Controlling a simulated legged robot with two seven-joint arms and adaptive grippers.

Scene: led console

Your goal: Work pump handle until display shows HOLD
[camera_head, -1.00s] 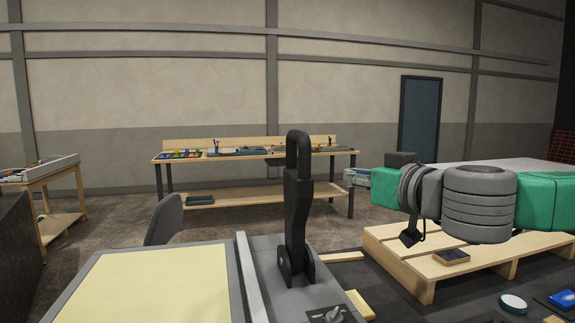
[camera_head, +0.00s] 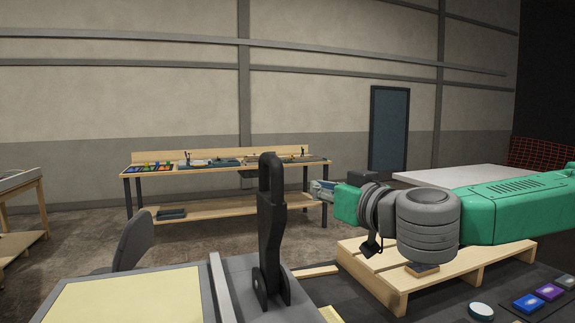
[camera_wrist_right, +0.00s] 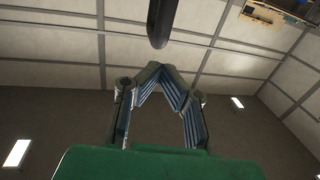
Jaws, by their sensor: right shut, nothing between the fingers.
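The black pump handle (camera_head: 271,225) stands upright on the grey console (camera_head: 212,312), with a loop at its top. My right gripper (camera_head: 316,190) is just right of the handle in the head view, apart from it in the picture; I cannot tell their depth gap. In the right wrist view my right gripper (camera_wrist_right: 160,70) is shut and empty, its fingertips together. A dark rounded bar (camera_wrist_right: 160,22), likely the handle's top, shows beyond the tips. No display is in view. My left gripper is not in view.
A pale yellow panel (camera_head: 130,300) lies left of the handle. A wooden pallet (camera_head: 400,290) is at the right, below my right arm. Blue and purple blocks (camera_head: 549,292) lie at the lower right. A workbench (camera_head: 225,168) stands far back.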

